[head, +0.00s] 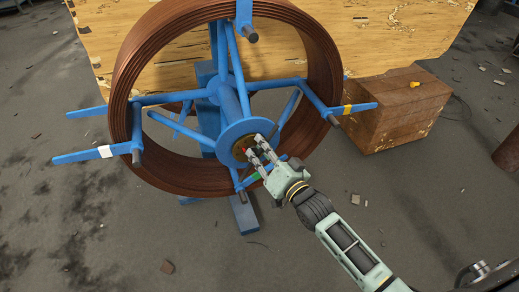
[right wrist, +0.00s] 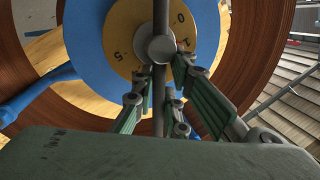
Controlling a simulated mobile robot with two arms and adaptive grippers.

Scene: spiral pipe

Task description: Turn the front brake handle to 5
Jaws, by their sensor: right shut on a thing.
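The front brake handle is a grey bar with a round hub (right wrist: 161,48) in the right wrist view. It stands in front of a yellow dial (right wrist: 122,25) on a blue disc (right wrist: 90,45). The dial shows a 5 at lower left of the hub, and a 0 and what looks like a 1 to the right. My right gripper (head: 259,150) is at the blue disc in the head view. In the right wrist view its fingers (right wrist: 161,88) are on both sides of the bar, shut on it. My left gripper is not in view.
A large coil of brown pipe (head: 124,95) sits on a blue spoked reel (head: 235,100). Blue spoke arms (head: 83,155) stick out past the coil. A wooden crate (head: 395,112) stands at right, with a wooden panel (head: 400,35) behind. The grey floor has small debris.

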